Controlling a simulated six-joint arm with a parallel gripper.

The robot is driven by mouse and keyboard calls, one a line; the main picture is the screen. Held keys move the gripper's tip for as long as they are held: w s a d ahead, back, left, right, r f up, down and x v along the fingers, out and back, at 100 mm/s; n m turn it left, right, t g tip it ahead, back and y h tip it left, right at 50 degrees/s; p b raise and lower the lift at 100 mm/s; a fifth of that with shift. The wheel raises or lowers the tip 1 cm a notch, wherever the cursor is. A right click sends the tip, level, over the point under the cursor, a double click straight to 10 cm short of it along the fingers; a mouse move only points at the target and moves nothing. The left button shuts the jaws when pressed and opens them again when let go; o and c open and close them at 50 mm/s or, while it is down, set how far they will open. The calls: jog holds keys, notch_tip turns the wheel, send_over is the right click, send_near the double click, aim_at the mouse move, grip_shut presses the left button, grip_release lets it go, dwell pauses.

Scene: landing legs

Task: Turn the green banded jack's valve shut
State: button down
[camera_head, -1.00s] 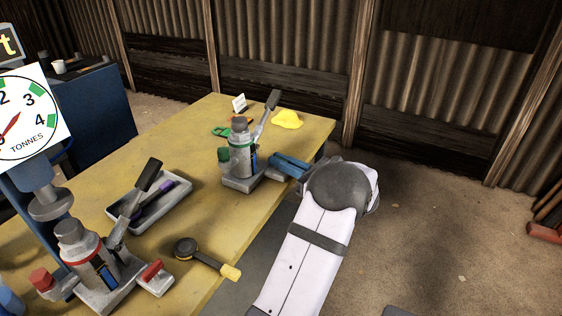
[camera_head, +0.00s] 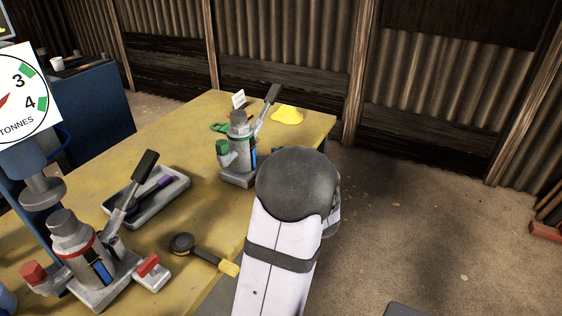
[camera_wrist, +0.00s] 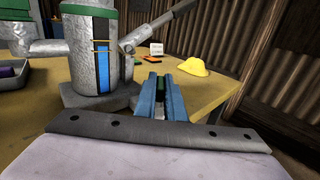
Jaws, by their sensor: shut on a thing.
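The green banded jack (camera_head: 240,157) stands upright on the far part of the table, with a green knob at its left and a lever up to the right. In the wrist view, the grey jack body (camera_wrist: 93,55) with its green band stands to the left of my gripper (camera_wrist: 160,95). The blue fingers are shut on a green piece, the jack's valve (camera_wrist: 161,85), low beside the body. Most of the valve is hidden between the fingers. In the head view, my arm covers the gripper and valve.
A red banded jack (camera_head: 85,255) stands at the near left of the table (camera_head: 160,140). A grey tray (camera_head: 172,193), a yellow-handled tool (camera_head: 205,254) and a yellow cloth-like lump (camera_head: 287,115) lie on the table. A tonnes dial (camera_head: 25,95) is at the left.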

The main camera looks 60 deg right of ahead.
jog(key=shift+f+m+g+h+b, duration=0.25)
jog(key=shift+m+g+h+b, duration=0.5)
jog(key=shift+b, duration=0.5)
jog(key=m+g+h+b, duration=0.1)
jog(key=b, duration=0.2)
jog(key=shift+f+b, duration=0.1)
jog(key=shift+b, duration=0.25)
jog(key=m+g+h+b, duration=0.1)
jog(key=b, duration=0.3)
jog(key=shift+g+b, duration=0.35)
jog(key=shift+b, duration=0.05)
jog(key=shift+r+b, duration=0.3)
jog(key=shift+b, duration=0.8)
jog(key=shift+r, duration=0.1)
jog(key=c, duration=1.8)
grip_release()
jog(key=shift+c, duration=0.2)
jog(key=v, duration=0.7)
jog(key=shift+a, duration=0.25)
